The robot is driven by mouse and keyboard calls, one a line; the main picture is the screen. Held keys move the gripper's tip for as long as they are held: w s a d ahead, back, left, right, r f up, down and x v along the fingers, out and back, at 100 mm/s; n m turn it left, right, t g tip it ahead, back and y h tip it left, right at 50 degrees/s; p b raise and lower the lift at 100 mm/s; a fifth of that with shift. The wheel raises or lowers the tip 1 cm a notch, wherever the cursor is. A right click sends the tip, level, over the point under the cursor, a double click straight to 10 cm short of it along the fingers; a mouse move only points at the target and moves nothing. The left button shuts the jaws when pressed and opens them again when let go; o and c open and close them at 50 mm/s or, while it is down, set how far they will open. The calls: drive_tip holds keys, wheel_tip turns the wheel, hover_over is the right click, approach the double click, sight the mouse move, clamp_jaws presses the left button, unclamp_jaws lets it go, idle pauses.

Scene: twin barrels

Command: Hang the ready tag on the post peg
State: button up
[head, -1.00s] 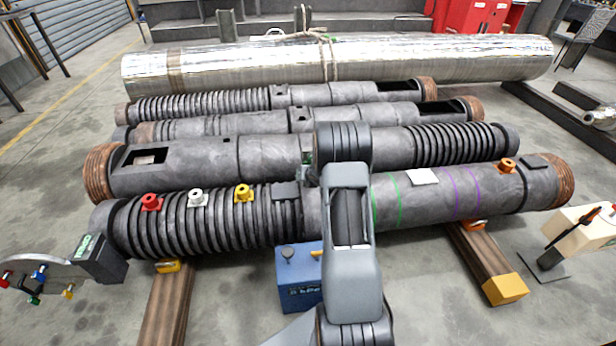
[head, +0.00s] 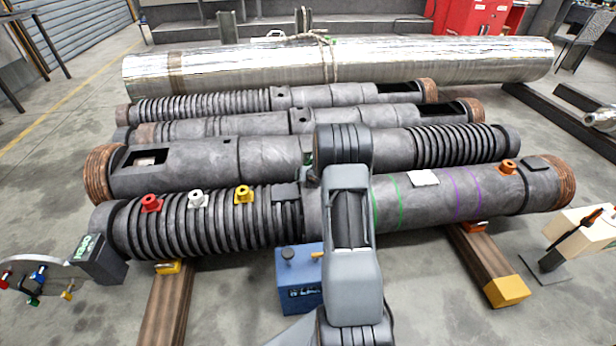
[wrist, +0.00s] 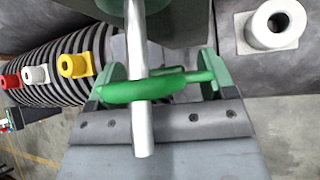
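In the wrist view a pale metal rod (wrist: 141,125) runs from a green base (wrist: 128,6) at the top down across the picture. A green looped piece (wrist: 125,92), which may be the ready tag, crosses the rod. I cannot tell whether it goes around the rod or only lies beside it. Green rounded parts stand to the left and right of the rod, above a grey bolted bar (wrist: 160,128). My fingertips cannot be told apart clearly from these green parts. In the head view my arm hides my gripper, the rod and the loop.
A ribbed dark barrel (head: 220,228) carries red (head: 151,203), white (head: 196,199) and yellow (head: 244,194) fittings. An orange fitting (head: 508,167) is at its right end. A blue box (head: 297,275) stands close to my arm. Wooden beams lie below.

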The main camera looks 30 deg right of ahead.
drive_tip(key=shift+o, duration=1.4)
drive_tip(key=p+v, duration=0.2)
drive_tip(key=v, duration=1.1)
drive_tip(key=shift+s+r, duration=0.25)
drive_tip(key=shift+r, duration=0.05)
drive_tip(key=s+a+r+m+g+p, duration=0.1)
drive_tip(key=s+a+r+m+p, duration=0.15)
drive_tip(key=r+m+p, duration=0.4)
drive_tip(key=s+a+r+m+h+p, duration=0.1)
drive_tip(key=a+r+m+p, duration=0.25)
drive_tip(key=r, duration=0.65)
drive_tip(key=s+a+r+m+g+p, duration=0.1)
drive_tip(key=a+r+m+p, duration=0.35)
drive_tip(key=r, duration=0.35)
drive_tip(key=s+a+r+m+g+y+p, duration=0.3)
drive_tip(key=s+a+r+m+p, duration=0.7)
drive_tip(key=s+a+r+m, duration=0.4)
drive_tip(key=shift+m+p, duration=0.3)
drive_tip(key=shift+m, duration=0.35)
drive_tip(key=shift+a, duration=0.1)
